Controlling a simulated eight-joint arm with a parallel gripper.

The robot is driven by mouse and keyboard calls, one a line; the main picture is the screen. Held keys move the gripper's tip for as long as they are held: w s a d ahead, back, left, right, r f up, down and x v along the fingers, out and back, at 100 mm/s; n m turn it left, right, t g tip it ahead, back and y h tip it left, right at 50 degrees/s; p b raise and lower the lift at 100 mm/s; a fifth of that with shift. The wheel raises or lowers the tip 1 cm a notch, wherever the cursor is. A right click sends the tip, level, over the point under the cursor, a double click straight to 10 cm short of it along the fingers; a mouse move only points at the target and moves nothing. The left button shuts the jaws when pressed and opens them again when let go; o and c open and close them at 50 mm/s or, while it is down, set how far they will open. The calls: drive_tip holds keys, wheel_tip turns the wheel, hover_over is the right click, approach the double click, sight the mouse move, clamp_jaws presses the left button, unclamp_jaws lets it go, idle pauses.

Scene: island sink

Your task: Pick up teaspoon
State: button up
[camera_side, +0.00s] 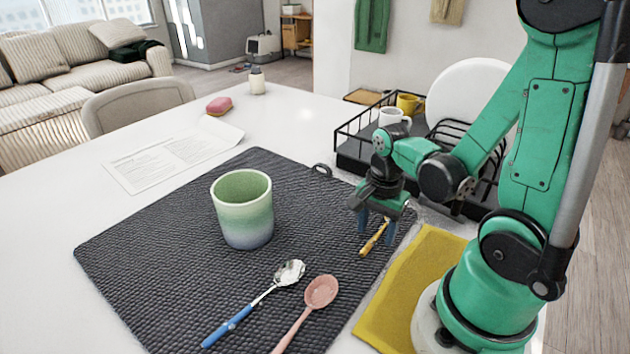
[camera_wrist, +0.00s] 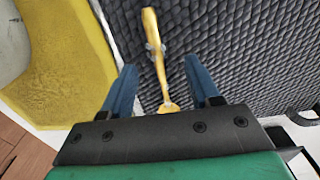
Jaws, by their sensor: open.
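A metal spoon with a blue handle (camera_side: 250,305) lies at the front of the dark ribbed mat (camera_side: 130,245). A pink spoon (camera_side: 318,294) lies just right of it. Which one is the teaspoon I cannot tell for sure. My gripper (camera_side: 376,232) is open and points down over the mat's right side, behind and right of both spoons. A slim yellow utensil (camera_side: 366,248) is below it; in the wrist view it (camera_wrist: 152,35) runs between the two blue fingers of my gripper (camera_wrist: 160,68), with visible gaps on both sides. Neither spoon shows in the wrist view.
A green-to-blue cup (camera_side: 243,220) stands mid-mat. A yellow cloth (camera_side: 400,290) lies right of the mat and also shows in the wrist view (camera_wrist: 60,60). A black dish rack (camera_side: 355,150) with mugs and a plate is behind my gripper.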

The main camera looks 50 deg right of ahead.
drive_tip(key=shift+f, duration=0.35)
drive_tip(key=shift+c, duration=0.2)
clamp_jaws()
drive_tip(key=shift+r, duration=0.15)
